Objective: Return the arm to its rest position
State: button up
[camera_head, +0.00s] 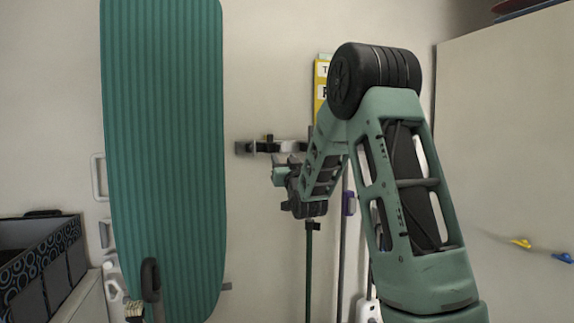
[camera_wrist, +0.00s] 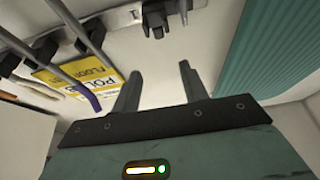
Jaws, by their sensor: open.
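My gripper (camera_wrist: 158,72) is open and empty in the wrist view, with its two dark fingers apart and pale wall or ceiling between them. In the head view my green arm rises at the right, bends at a black joint and comes down to the gripper (camera_head: 279,177), which is held in front of the wall. The fingers are too small there to make out clearly. Nothing is held.
A green ribbed ironing board (camera_head: 165,150) stands upright left of my gripper. A wall rack (camera_head: 275,147) with long handles is close by, with a yellow sign (camera_head: 320,88) behind my arm. A patterned bin (camera_head: 40,262) is at lower left and a pale cabinet (camera_head: 510,130) at right.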

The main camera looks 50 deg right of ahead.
jog(key=shift+s+a, duration=0.1)
jog(key=shift+s, duration=0.05)
dwell(0.5)
jog(key=w+a+f+n+g+y, duration=0.1)
jog(key=w+a+f+n+y, duration=0.2)
jog(key=a, duration=0.6)
jog(key=w+a+f+g+y, duration=0.2)
jog(key=a+f+y, duration=0.25)
jog(key=a, duration=0.45)
jog(key=s+a+f+n+g+y, duration=0.1)
jog(key=s+a+f+g+y, duration=0.15)
jog(key=a, duration=0.45)
jog(key=s+a+f+n+g+y, duration=0.1)
jog(key=s+a+f+n, duration=0.1)
jog(key=a+f, duration=0.35)
jog(key=s+a+f+n+g+y, duration=0.1)
jog(key=s+a+g+y, duration=0.1)
jog(key=a, duration=0.7)
jog(key=s+a+f+n+g+y, duration=0.1)
jog(key=s+a+f+n+g, duration=0.35)
jog(key=s+a, duration=0.75)
jog(key=s+f+n+g+h, duration=0.1)
jog(key=s+f+g, duration=0.1)
jog(key=s, duration=0.8)
jog(key=s+f+n+g, duration=0.1)
jog(key=s+g, duration=0.3)
jog(key=s, duration=0.6)
jog(key=shift+d+f+h, duration=0.2)
jog(key=shift+f+h, duration=0.2)
jog(key=shift+f, duration=0.2)
